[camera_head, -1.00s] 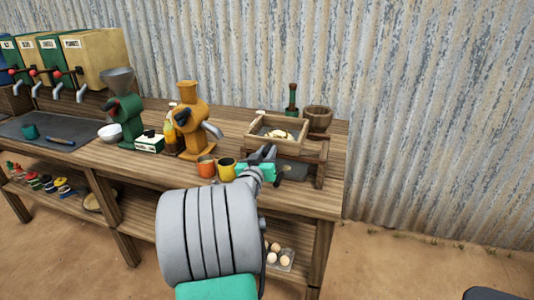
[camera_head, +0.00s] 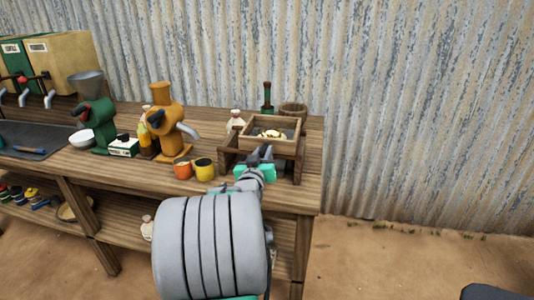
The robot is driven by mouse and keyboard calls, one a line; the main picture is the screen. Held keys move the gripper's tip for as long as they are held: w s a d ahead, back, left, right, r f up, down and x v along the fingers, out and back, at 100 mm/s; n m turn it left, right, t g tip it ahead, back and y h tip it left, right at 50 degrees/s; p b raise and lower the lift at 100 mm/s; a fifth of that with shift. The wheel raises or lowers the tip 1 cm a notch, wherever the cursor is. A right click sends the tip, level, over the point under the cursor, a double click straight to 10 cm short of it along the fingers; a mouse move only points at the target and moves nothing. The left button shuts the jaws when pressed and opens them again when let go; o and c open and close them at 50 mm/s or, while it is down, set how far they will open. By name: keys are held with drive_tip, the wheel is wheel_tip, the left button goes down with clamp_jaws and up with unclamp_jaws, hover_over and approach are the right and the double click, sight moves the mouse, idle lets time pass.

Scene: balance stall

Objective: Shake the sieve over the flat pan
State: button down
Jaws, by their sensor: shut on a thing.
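The sieve (camera_head: 250,142) is a square wooden frame with a dark mesh and pale lumps lying in it. It sits at or just above a low wooden stand (camera_head: 298,164) at the right end of the bench. My gripper (camera_head: 266,153) is shut on the front edge of the sieve; its fingertips are small and partly blend with the frame. I cannot make out the flat pan; the space under the sieve is mostly hidden by my gripper and the stand.
A wooden mortar (camera_head: 293,109), a green bottle-shaped thing (camera_head: 267,98) and a small pale bag (camera_head: 235,121) stand behind the sieve.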

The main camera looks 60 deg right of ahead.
drive_tip(key=c, duration=1.2)
unclamp_jaws()
drive_tip(key=v, duration=0.7)
drive_tip(key=shift+s+a+b, duration=0.1)
drive_tip(key=shift+a+b, duration=0.2)
drive_tip(key=shift+a, duration=0.1)
